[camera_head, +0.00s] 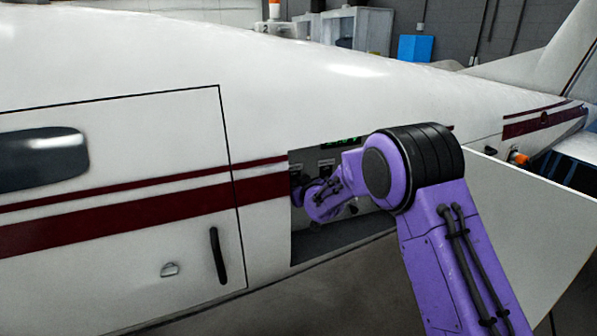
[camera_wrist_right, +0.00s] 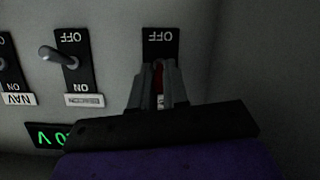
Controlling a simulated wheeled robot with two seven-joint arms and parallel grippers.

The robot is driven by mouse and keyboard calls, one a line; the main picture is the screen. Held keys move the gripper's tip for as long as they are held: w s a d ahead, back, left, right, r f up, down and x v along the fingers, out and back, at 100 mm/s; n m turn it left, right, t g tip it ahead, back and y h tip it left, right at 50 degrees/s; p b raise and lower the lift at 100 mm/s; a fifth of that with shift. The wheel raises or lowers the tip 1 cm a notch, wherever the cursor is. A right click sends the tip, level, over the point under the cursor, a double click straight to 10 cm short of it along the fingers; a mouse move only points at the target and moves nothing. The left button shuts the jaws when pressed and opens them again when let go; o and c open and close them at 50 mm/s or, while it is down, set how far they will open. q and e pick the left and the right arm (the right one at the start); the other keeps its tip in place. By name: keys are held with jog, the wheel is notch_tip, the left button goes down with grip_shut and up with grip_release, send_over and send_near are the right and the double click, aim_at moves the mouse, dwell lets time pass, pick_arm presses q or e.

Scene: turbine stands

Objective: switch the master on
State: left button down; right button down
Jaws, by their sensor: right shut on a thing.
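In the right wrist view, a black switch plate (camera_wrist_right: 160,40) with an upside-down OFF label is on the grey panel. My right gripper (camera_wrist_right: 158,72) has its two fingers closed around its red lever (camera_wrist_right: 157,82). The gripper body hides the lower part of this plate and most of its name label, so I cannot read whether it is the master. In the head view, my right arm reaches into the open bay (camera_head: 335,238) in the aircraft's side, with the right gripper (camera_head: 298,190) inside. My left gripper is not in view.
Left of the held switch, another toggle (camera_wrist_right: 60,57) has a blurred label, and a NAV switch (camera_wrist_right: 10,75) is at the edge. A green display (camera_wrist_right: 48,135) sits below them. The bay's open white door (camera_head: 530,225) stands right of my arm.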

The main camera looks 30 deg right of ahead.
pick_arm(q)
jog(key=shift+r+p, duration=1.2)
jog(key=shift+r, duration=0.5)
pick_arm(e)
jog(key=shift+w+r+g, duration=0.1)
jog(key=shift+r+g, duration=0.2)
jog(key=shift+g, duration=0.6)
jog(key=c, duration=1.1)
grip_release()
jog(key=shift+s+r+b, duration=0.1)
jog(key=shift+s+b, duration=0.15)
jog(key=shift+b, duration=0.05)
pick_arm(q)
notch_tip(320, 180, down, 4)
jog(key=b, duration=0.3)
pick_arm(e)
jog(key=v, duration=1)
jog(key=shift+d, duration=0.15)
